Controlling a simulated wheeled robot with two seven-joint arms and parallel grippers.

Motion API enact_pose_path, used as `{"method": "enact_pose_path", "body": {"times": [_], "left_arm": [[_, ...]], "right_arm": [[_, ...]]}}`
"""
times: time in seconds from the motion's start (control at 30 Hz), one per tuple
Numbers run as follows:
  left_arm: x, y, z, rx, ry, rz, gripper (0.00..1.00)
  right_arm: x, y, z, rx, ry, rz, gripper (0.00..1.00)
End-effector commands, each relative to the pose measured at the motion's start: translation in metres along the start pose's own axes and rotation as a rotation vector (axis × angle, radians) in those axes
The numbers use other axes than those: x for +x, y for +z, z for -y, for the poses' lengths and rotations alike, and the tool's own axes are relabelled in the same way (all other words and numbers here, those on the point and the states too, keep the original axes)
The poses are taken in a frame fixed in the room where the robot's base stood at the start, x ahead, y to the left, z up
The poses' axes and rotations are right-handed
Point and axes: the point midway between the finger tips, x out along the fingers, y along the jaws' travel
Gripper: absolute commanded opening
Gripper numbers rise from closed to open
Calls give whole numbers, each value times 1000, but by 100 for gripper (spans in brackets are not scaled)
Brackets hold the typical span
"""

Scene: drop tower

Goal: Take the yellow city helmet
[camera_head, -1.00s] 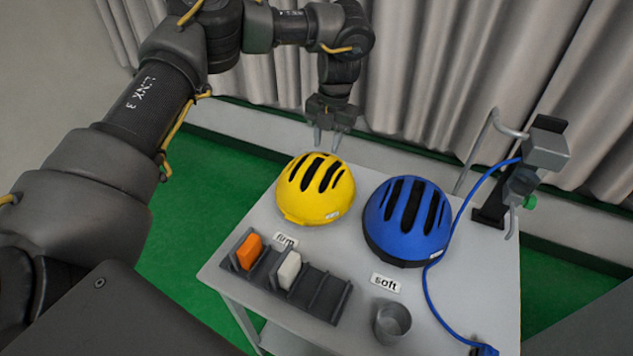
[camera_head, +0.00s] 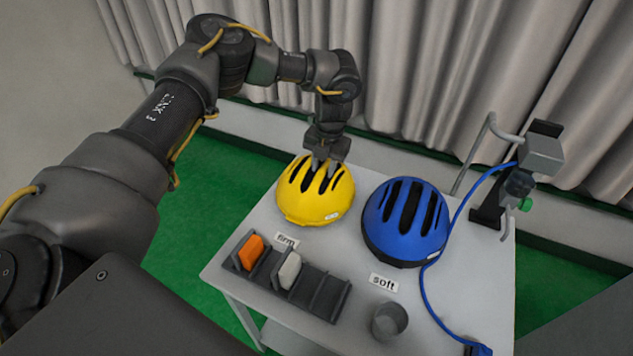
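The yellow helmet (camera_head: 308,207) with dark vent slots sits upright on the grey table, left of the blue helmet. My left gripper (camera_head: 324,168) points down at the top rear of the yellow helmet, its fingertips at the vent slots. The fingers look a little apart; whether they touch or grip the shell between the vents cannot be told. My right gripper is not in view.
A blue helmet (camera_head: 404,222) sits close on the right. In front stand a dark rack (camera_head: 318,292) with an orange and a whitish block, labels "firm" and "soft" (camera_head: 384,283), and a grey cup (camera_head: 389,321). A clamp stand (camera_head: 541,155) with a blue cable is at right.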

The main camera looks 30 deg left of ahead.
Motion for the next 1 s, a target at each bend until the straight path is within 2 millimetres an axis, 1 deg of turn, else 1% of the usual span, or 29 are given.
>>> {"method": "enact_pose_path", "body": {"times": [0.07, 0.3, 0.77, 0.87, 1.0], "left_arm": [[0, 0, 0, 0, 0, 0, 31], [0, 0, 0, 0, 0, 0, 0], [-2, 0, 0, 0, 0, 1, 0], [-6, 0, 0, 0, 0, 1, 0], [-19, 1, -1, 0, -2, 3, 0]], "right_arm": [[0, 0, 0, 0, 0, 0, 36], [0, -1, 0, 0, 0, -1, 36], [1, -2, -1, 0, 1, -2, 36], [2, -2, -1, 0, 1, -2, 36], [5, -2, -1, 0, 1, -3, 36]]}}
